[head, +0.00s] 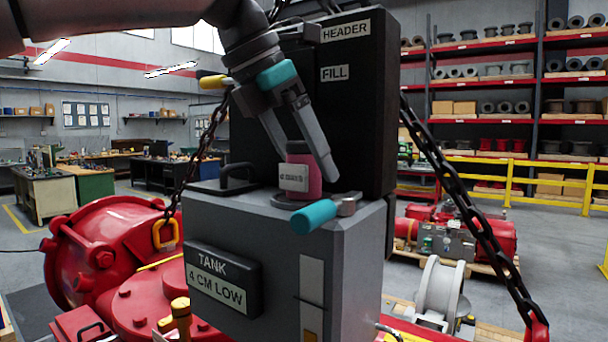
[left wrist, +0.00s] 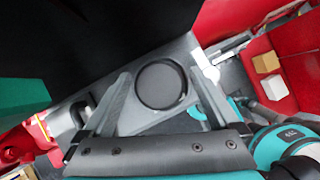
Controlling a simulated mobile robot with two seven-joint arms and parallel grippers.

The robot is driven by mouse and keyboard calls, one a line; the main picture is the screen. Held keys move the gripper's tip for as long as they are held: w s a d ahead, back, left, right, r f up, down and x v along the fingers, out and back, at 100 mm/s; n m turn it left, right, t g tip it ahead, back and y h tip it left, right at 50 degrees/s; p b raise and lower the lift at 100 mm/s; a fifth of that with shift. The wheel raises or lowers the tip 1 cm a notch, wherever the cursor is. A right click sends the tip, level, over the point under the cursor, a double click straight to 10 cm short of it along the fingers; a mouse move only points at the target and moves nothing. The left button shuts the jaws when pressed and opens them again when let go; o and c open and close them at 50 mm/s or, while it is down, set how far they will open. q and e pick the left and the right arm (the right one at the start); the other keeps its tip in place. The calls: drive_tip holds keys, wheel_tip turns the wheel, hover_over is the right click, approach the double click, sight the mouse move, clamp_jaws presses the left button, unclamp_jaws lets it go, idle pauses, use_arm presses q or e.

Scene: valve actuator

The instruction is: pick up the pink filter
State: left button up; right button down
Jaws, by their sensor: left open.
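The pink filter (head: 315,176), with a white label, stands upright in a round dark seat on top of the grey tank box (head: 252,212). My left gripper (head: 307,166) reaches down from above, open, with one finger on each side of the filter's upper part. One finger covers part of its right side. In the left wrist view a dark round top (left wrist: 160,85), apparently the filter's, lies between the two spread fingers (left wrist: 164,92). I cannot tell whether either finger touches it. My right gripper is out of view.
A teal-handled lever (head: 315,215) sits just in front of the filter, and a black handle (head: 238,178) is to its left. The tall black header box (head: 355,100) stands close behind. Chains (head: 465,210) hang on both sides.

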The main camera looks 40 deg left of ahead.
use_arm(q)
clamp_jaws()
idle(0.7)
drive_tip(key=shift+s+r, duration=0.1)
drive_tip(key=shift+r, duration=0.1)
drive_tip(key=shift+s+r, duration=0.1)
drive_tip(key=shift+r, duration=0.1)
wheel_tip(320, 180, up, 7)
drive_tip(key=shift+f+p, duration=0.15)
drive_tip(key=shift+p, duration=0.35)
drive_tip(key=s+d+b, duration=0.2)
drive_tip(key=s+b, duration=0.3)
drive_tip(key=s, duration=1.4)
drive_tip(key=shift+s+f, duration=0.2)
drive_tip(key=shift+s, duration=0.15)
